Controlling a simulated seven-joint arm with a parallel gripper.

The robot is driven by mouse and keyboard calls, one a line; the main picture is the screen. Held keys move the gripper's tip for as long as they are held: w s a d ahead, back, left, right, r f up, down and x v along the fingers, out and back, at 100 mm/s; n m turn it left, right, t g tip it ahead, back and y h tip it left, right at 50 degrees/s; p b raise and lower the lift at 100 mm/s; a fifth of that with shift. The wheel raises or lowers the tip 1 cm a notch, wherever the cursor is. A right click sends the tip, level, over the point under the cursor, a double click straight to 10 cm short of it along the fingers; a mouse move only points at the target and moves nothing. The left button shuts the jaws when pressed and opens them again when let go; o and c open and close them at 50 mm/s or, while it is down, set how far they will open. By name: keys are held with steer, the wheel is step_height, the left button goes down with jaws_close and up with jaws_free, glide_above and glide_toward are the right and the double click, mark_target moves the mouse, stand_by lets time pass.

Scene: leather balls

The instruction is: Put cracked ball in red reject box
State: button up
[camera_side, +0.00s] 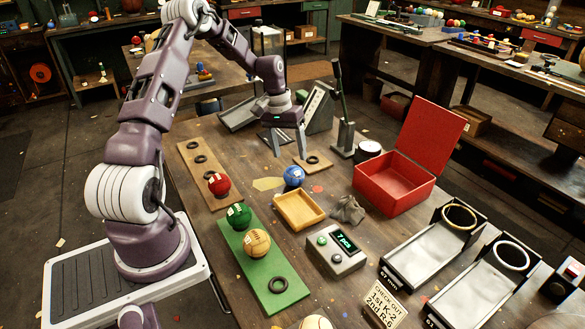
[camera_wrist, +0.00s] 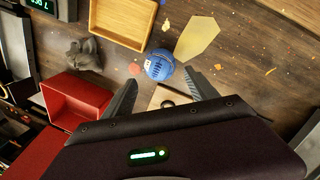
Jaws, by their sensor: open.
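A blue ball (camera_side: 294,176) with a pale label sits on the wooden table, just behind a shallow wooden tray (camera_side: 318,222). It also shows in the wrist view (camera_wrist: 159,66), just past my fingertips. My gripper (camera_side: 289,150) is open and empty above the table, a little behind the blue ball and apart from it. A red ball (camera_side: 219,184), a green ball (camera_side: 239,216) and a tan ball (camera_side: 257,243) rest on boards at the left. I cannot tell which ball is cracked. The red box (camera_side: 375,190) stands open at the right, its lid tilted back; no ball shows inside.
A grey counter box (camera_side: 336,256) and a crumpled grey cloth (camera_side: 348,209) lie near the tray. Two ringed metal chutes (camera_side: 412,260) stand front right. Another pale ball (camera_side: 316,323) is cut off at the bottom edge.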

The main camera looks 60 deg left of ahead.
steer(key=s+d+r+m+t+y, duration=0.15)
steer(key=s+d+r, duration=0.25)
steer(key=d+r, duration=0.5)
steer(key=s+d+r+m+g+y, duration=0.1)
steer(key=s+d+r+m, duration=0.15)
steer(key=d+r, duration=0.7)
steer(key=s+d+r+m+t, duration=0.1)
steer(key=s+d+r, duration=0.4)
steer(key=s, duration=0.6)
steer(key=shift+d+r+m+t, duration=0.2)
steer(key=shift+r+m+t, duration=0.1)
steer(key=shift+r+t, duration=0.35)
steer(key=shift+o, duration=1.1)
steer(key=s+d+f+m+t, duration=0.1)
steer(key=s+d, duration=0.2)
steer(key=s, duration=0.4)
steer(key=shift+s+d+t+h, duration=0.15)
steer(key=shift+s+t+h, duration=0.15)
steer(key=shift+s+h, duration=0.1)
steer(key=shift+o, duration=0.5)
steer(key=shift+s+f, duration=0.1)
steer(key=shift+s, duration=0.1)
